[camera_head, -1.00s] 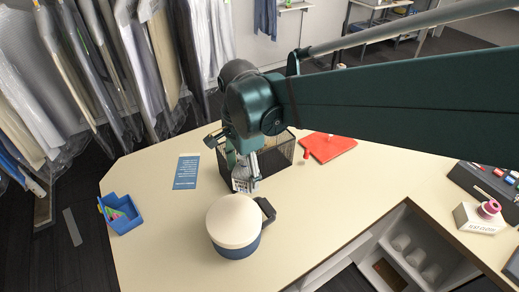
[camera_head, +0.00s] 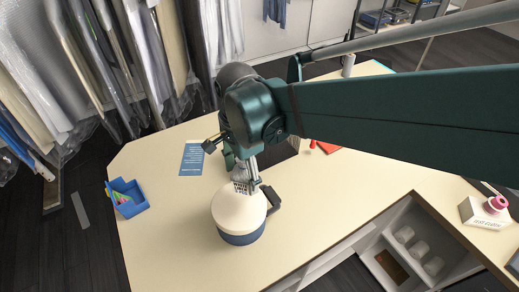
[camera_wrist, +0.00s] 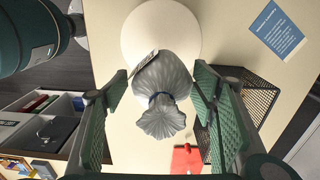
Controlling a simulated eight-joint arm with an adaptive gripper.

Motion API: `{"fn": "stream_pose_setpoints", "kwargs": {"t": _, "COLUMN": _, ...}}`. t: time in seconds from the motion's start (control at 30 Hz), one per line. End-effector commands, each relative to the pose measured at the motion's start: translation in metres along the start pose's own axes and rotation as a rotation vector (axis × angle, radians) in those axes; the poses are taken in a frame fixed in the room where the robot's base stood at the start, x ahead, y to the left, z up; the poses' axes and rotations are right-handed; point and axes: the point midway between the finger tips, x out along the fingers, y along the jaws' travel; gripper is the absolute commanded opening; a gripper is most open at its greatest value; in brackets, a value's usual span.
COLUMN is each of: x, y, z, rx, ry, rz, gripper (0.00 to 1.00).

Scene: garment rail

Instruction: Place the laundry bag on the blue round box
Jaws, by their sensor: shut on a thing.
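The blue round box (camera_head: 241,238) has a cream lid (camera_head: 238,210) and stands upright on the table. The bag overlaps the lid's far edge in the head view; whether it touches the lid I cannot tell. The lid (camera_wrist: 160,28) also shows behind the bag in the wrist view.
A black mesh basket (camera_wrist: 252,98) and a red item (camera_wrist: 186,158) lie nearby. A blue sheet (camera_head: 191,160) and a blue bin (camera_head: 127,197) are on the left. The table's front left is clear.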

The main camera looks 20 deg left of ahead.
Motion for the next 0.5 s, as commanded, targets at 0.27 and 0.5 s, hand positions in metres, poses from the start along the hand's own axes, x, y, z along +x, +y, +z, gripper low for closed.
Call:
{"fn": "stream_pose_setpoints", "kwargs": {"t": 0.27, "x": 0.034, "y": 0.0, "z": 0.0, "rx": 0.0, "ry": 0.0, "rz": 0.0, "gripper": 0.42}}
{"fn": "stream_pose_setpoints", "kwargs": {"t": 0.5, "x": 0.044, "y": 0.0, "z": 0.0, "rx": 0.0, "ry": 0.0, "rz": 0.0, "gripper": 0.42}}
